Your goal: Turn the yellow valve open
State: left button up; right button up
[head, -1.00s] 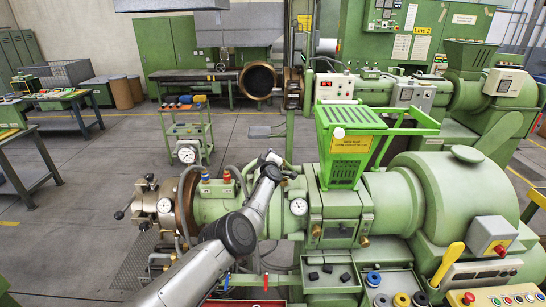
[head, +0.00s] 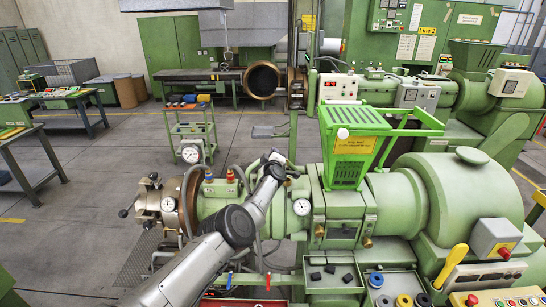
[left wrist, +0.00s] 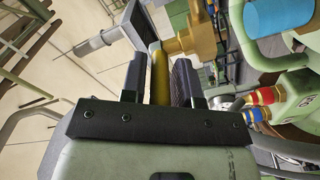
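The yellow valve handle (left wrist: 160,75) shows in the left wrist view as a narrow upright bar, with a brass valve body (left wrist: 188,42) at its upper right. My left gripper (left wrist: 158,80) has its two dark fingers on either side of the handle. The fingers stand apart, and a small gap shows beside the handle. In the head view my left arm reaches up from the bottom, and its gripper (head: 278,162) is over the green extruder (head: 400,205). The valve is hidden or too small to make out there. My right gripper is not in view.
Red and blue fittings (left wrist: 262,105) and hoses sit close to the right of my left gripper. A green hopper (head: 350,155) stands right of the gripper on the extruder. A separate yellow lever (head: 451,267) is at the lower right. Open floor lies to the left.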

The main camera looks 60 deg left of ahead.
pick_arm(q)
jog(key=shift+w+d, duration=0.1)
jog(key=shift+d+r+p, duration=0.15)
jog(key=shift+d+p, duration=0.25)
jog(key=shift+p, duration=0.2)
jog(key=shift+p+v, duration=0.8)
jog(key=shift+v, duration=0.1)
jog(key=p+v, duration=0.1)
jog(key=v, duration=1)
jog(key=shift+s, duration=0.3)
